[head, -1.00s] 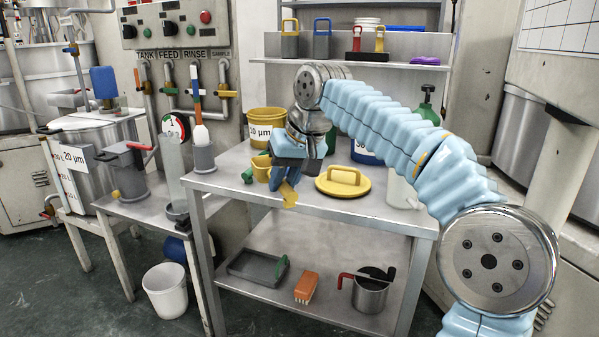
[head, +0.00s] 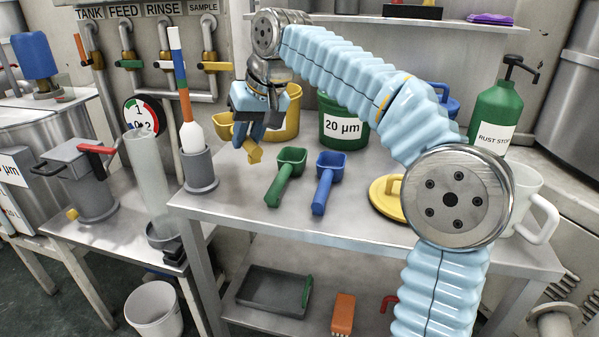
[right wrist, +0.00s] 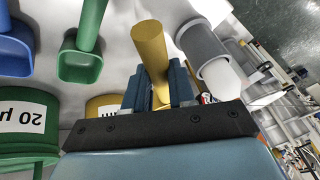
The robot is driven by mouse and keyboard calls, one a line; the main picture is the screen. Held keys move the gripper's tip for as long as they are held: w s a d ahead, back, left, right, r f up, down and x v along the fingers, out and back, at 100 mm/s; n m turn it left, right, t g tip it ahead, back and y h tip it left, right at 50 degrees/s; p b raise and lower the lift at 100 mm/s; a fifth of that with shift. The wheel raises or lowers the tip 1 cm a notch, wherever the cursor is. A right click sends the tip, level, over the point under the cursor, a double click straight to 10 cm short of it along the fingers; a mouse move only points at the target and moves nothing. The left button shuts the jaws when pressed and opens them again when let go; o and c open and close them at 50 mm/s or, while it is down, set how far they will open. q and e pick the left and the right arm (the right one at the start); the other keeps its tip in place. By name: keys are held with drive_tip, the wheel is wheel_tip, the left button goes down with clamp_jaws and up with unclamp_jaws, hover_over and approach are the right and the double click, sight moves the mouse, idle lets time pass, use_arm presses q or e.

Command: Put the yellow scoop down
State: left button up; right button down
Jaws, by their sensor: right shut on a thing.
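My right gripper (head: 248,142) is above the back left part of the upper tabletop and is shut on the yellow scoop. The scoop's yellow handle (head: 255,155) sticks out below the fingers, and its cup (head: 219,126) shows to the left of the gripper. In the right wrist view the handle (right wrist: 150,48) sits between the blue fingers (right wrist: 158,88); the cup is mostly hidden there. The scoop appears to be held above the steel table (head: 240,207), though the exact gap is unclear. My left gripper is not in view.
A green scoop (head: 284,180) and a blue scoop (head: 326,182) lie right of the gripper. Behind are a yellow bucket (head: 287,118) and a green bucket (head: 341,131). A grey holder (head: 200,170) stands at the left edge. A yellow lid (head: 386,201) lies right. Bare tabletop is in front.

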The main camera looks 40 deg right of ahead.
wheel_tip(320, 180, down, 8)
drive_tip(key=shift+s+f+b, duration=0.1)
drive_tip(key=shift+b, duration=0.6)
drive_tip(key=c, duration=0.9)
unclamp_jaws()
drive_tip(key=shift+f, duration=0.1)
drive_tip(key=shift+c, duration=0.2)
drive_tip(key=shift+r, duration=0.25)
drive_tip(key=p+v, duration=0.2)
drive_tip(key=v, duration=0.9)
drive_tip(key=shift+s+d+r, duration=0.15)
drive_tip(key=shift+s+r, duration=0.1)
drive_tip(key=shift+r, duration=0.05)
